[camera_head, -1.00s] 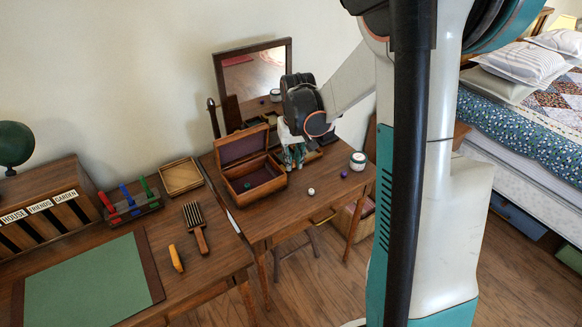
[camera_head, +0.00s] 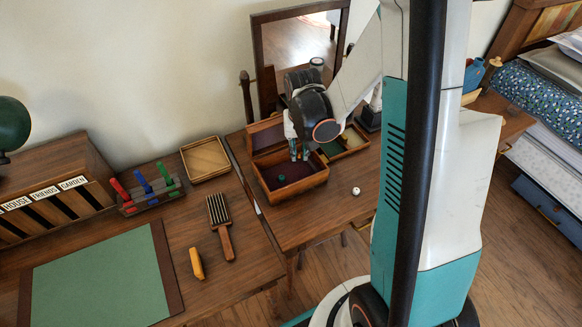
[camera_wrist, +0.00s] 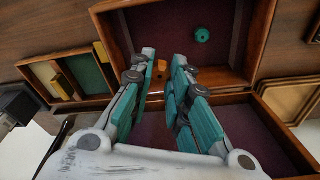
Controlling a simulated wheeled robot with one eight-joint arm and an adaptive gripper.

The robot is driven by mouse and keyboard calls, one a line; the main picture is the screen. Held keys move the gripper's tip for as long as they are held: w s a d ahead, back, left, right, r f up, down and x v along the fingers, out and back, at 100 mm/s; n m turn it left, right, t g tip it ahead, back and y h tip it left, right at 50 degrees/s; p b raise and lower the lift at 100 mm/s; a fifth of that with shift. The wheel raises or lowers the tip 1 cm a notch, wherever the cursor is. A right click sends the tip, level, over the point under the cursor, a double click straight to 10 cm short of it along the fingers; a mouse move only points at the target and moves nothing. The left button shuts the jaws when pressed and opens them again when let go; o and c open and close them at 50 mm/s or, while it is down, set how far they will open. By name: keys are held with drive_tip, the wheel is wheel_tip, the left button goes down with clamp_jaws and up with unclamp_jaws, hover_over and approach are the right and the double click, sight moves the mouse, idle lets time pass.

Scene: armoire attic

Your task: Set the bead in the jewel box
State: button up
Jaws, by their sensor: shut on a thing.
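The jewel box (camera_head: 301,188) is wooden with a dark purple lining, and its lid (camera_head: 265,134) stands open at the back. A teal bead (camera_head: 281,178) lies on its floor; it also shows in the wrist view (camera_wrist: 202,35). My gripper (camera_head: 299,156) points down over the box's back part. In the wrist view my gripper (camera_wrist: 165,68) is shut on a small orange bead (camera_wrist: 160,65), partly hidden between the fingertips. How high the bead is above the box floor I cannot tell. A white bead (camera_head: 356,190) lies on the table right of the box.
A shallow green-lined tray (camera_head: 355,146) with yellow pieces stands behind and right of the box. The mirror (camera_head: 259,60) stands behind. My arm hides the table's right part.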

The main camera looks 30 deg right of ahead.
wheel_tip(320, 180, down, 8)
drive_tip(key=b, duration=0.3)
drive_tip(key=shift+f, duration=0.1)
drive_tip(key=shift+f, duration=0.15)
drive_tip(key=o, duration=0.7)
drive_tip(key=shift+o, duration=0.2)
wheel_tip(320, 180, up, 12)
drive_tip(key=s+p, duration=0.2)
drive_tip(key=p, duration=0.3)
wheel_tip(320, 180, up, 12)
drive_tip(key=n+t, duration=0.2)
hover_over(298, 173)
drive_tip(key=s+a, duration=0.6)
drive_tip(key=s, duration=0.1)
drive_tip(key=s+a+r+n+t, duration=0.2)
drive_tip(key=s+r, duration=0.4)
drive_tip(key=s, duration=0.3)
drive_tip(key=a+t, duration=0.1)
drive_tip(key=a, duration=0.1)
drive_tip(key=shift+a+t+y, duration=0.3)
drive_tip(key=shift+y, duration=0.1)
